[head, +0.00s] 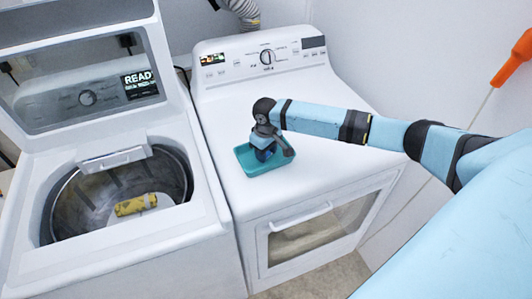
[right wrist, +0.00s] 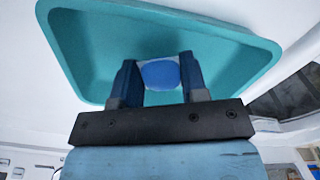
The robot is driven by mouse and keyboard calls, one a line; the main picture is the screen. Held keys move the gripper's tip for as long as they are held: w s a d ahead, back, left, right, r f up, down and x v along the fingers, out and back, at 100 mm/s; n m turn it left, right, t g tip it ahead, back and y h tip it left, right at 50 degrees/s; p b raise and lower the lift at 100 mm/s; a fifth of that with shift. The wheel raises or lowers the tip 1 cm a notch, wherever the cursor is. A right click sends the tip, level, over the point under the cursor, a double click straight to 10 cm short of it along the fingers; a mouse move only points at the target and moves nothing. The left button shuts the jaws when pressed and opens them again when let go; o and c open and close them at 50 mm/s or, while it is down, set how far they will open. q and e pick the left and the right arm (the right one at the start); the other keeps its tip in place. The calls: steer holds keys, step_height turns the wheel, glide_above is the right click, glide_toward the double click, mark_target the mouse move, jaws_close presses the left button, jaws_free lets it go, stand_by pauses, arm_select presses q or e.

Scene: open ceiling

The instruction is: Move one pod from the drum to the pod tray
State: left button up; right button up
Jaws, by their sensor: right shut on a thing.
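The pod tray (head: 247,162) is a teal open tray on top of the dryer. It fills the upper part of the right wrist view (right wrist: 75,45). My right gripper (head: 264,153) points down into the tray. In the right wrist view my right gripper (right wrist: 158,75) is shut on a blue and white pod (right wrist: 160,74), held between its two fingers over the tray floor. I cannot tell whether the pod touches the floor. The washer drum (head: 85,208) stands open at the left, with a yellow roll-shaped thing (head: 136,204) inside. My left gripper is not in view.
The white dryer (head: 315,155) has clear room around the tray. The washer's open lid (head: 85,80) stands upright at the left. A grey hose (head: 245,12) is behind the dryer. An orange-handled stick (head: 510,60) leans at the right wall.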

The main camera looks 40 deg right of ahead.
steer(key=shift+f, duration=0.55)
steer(key=o, duration=0.9)
steer(key=shift+f, duration=0.1)
step_height(320, 180, up, 12)
steer(key=b, duration=0.1)
steer(key=shift+r, duration=0.2)
